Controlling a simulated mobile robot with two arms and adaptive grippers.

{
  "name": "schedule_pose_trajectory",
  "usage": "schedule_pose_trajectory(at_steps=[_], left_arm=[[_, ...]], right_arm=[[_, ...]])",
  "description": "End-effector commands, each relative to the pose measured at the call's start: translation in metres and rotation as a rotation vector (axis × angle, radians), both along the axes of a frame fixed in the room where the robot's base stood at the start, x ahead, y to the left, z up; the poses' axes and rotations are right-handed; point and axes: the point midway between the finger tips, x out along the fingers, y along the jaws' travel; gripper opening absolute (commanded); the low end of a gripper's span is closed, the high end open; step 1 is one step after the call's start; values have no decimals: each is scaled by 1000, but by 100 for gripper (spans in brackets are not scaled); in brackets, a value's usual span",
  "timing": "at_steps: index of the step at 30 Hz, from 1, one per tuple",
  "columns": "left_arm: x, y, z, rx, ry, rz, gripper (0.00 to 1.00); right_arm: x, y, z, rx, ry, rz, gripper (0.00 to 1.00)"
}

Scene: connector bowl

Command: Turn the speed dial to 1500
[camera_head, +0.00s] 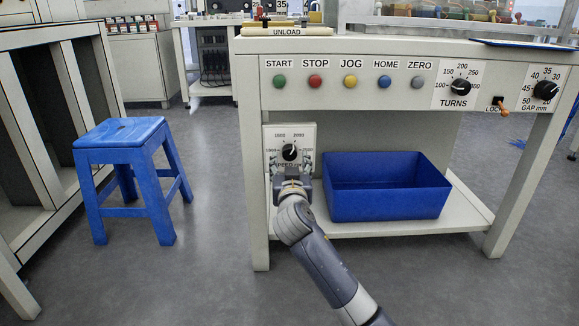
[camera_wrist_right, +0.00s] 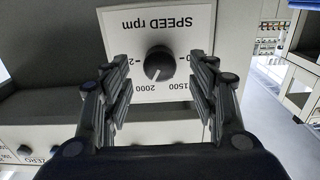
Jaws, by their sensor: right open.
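The speed dial (camera_head: 289,152) is a black round knob with a white pointer mark on a white plate (camera_head: 305,133) low on the machine's left side. In the right wrist view the dial (camera_wrist_right: 158,63) and its plate (camera_wrist_right: 180,22) appear upside down, with 1500 at lower right and 2000 at lower left. The pointer lies between 1500 and 2000, seemingly nearer 2000. My right gripper (camera_head: 291,168) is open in front of the dial. In the wrist view its fingers (camera_wrist_right: 163,82) stand apart on either side of the dial; contact cannot be told. My left gripper is out of view.
A blue bin (camera_head: 385,205) stands on the lower shelf just right of the dial plate. Above are several coloured buttons (camera_head: 350,81) and the TURNS dial (camera_head: 461,86). A blue stool (camera_head: 122,140) stands at left. The floor between stool and machine is clear.

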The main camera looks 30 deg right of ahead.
Motion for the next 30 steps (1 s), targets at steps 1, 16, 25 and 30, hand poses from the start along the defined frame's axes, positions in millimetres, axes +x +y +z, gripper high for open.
schedule_pose_trajectory(at_steps=[1, 16, 25, 30], left_arm=[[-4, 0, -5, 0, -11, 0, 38], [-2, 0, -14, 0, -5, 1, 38], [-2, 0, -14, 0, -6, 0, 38], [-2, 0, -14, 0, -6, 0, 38]], right_arm=[[6, -5, -2, -2, -2, -3, 54], [27, -17, 0, 0, 0, 0, 54], [27, -16, 0, 0, 0, 0, 10], [26, -16, 0, -2, 1, 0, 10]])
